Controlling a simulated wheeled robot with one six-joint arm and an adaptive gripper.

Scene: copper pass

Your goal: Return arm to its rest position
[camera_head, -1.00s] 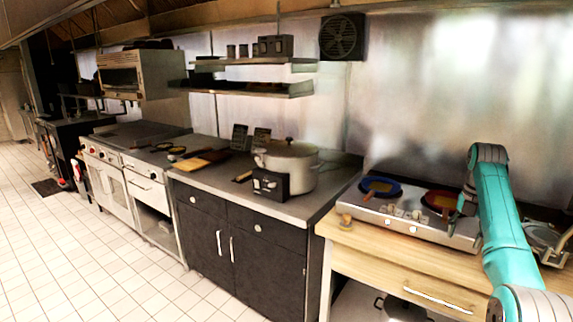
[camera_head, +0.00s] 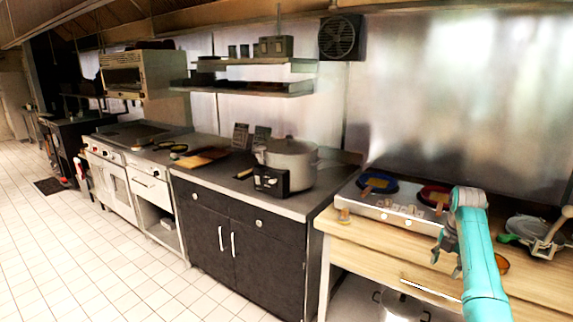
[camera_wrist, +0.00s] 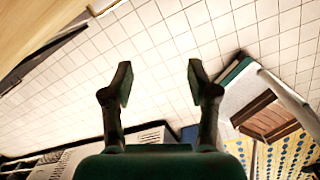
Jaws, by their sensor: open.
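My teal arm (camera_head: 481,262) stands at the right of the head view, in front of the wooden counter (camera_head: 345,231). My gripper (camera_head: 446,264) hangs from its top end, near the counter's front edge. In the wrist view the two dark fingers of my gripper (camera_wrist: 158,82) are apart, with only white floor tiles showing between them. The gripper is open and holds nothing.
A large pot (camera_head: 289,163) stands further left. The tiled floor (camera_head: 90,255) at left is clear.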

